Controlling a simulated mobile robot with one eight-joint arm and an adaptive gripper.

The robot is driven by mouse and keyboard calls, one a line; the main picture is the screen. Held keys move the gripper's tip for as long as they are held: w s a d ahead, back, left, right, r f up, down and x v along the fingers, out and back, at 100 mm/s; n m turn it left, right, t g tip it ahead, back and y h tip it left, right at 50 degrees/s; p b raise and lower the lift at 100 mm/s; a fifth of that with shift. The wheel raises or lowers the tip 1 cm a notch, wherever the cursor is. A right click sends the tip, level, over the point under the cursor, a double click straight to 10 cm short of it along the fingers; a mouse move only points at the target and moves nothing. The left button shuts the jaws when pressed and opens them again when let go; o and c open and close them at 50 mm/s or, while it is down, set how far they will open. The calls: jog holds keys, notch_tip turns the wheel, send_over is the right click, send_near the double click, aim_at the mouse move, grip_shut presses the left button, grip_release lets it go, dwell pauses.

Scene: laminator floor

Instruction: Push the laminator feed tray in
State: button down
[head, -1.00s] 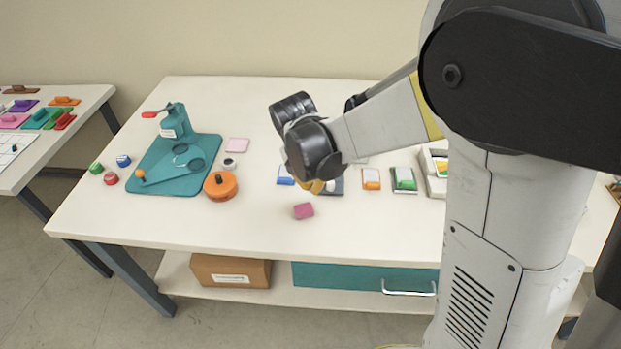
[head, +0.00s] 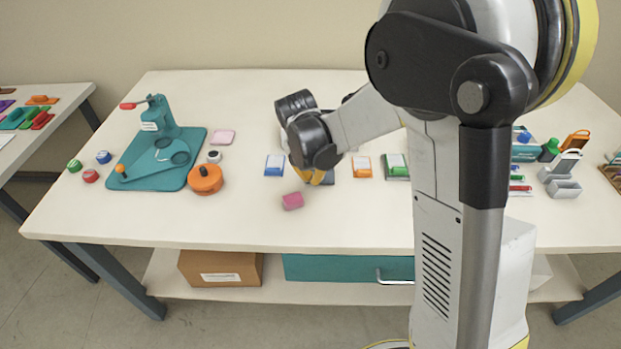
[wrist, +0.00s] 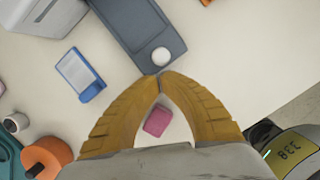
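A dark slate-blue flat piece with a white round knob (wrist: 140,32) lies in the upper middle of the wrist view; it looks like the feed tray, but I cannot be sure. In the head view only a small dark part of it (head: 329,177) shows beside my fingers. My gripper (wrist: 160,74) has its yellow fingertips together at the piece's near end, just below the knob, holding nothing visible. Contact cannot be told. In the head view my gripper (head: 316,178) points down over the table. My wrist hides the laminator's body there.
A pink block (head: 292,201) lies just in front of my gripper. A blue-and-white pad (head: 275,165) is to its left, an orange one (head: 362,166) to its right. A teal press (head: 160,150) and an orange round container (head: 206,179) stand further left. The table's front is mostly clear.

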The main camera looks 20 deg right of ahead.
jog(key=w, duration=0.2)
jog(key=w+d, duration=0.1)
jog(key=w, duration=0.2)
jog(key=w+d, duration=0.1)
jog(key=w, duration=0.1)
jog(key=shift+w+d, duration=0.15)
jog(key=shift+d, duration=0.1)
jog(key=shift+a, duration=0.1)
